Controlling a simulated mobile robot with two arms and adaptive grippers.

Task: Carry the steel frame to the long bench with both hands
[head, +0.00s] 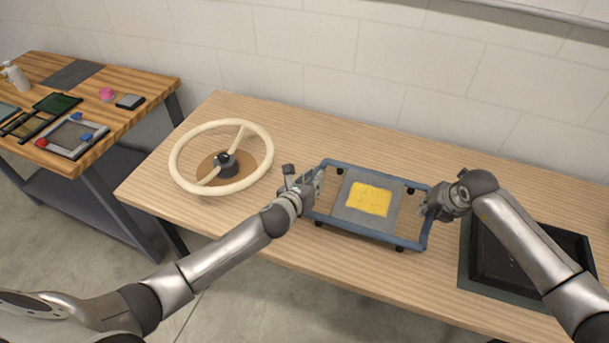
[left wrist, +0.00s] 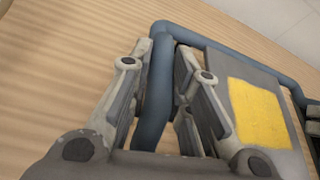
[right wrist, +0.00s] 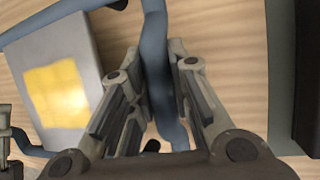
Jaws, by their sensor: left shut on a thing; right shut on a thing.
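The steel frame (head: 350,228) is a blue tubular rectangle with small dark feet and a grey plate with a yellow patch in its middle. It is at the long wooden bench (head: 330,130), over the middle of its top; I cannot tell whether its feet touch the wood. My left gripper (head: 312,184) is shut on the frame's left bar, and the bar (left wrist: 155,95) runs between its fingers in the left wrist view. My right gripper (head: 428,207) is shut on the right bar, which shows between the fingers in the right wrist view (right wrist: 156,60).
A cream steering wheel (head: 262,171) on a brown disc stands left of the frame. A black tray (head: 487,262) on a dark mat lies to the right, under my right arm. A second table (head: 150,88) at the left holds several small items. A wall is behind.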

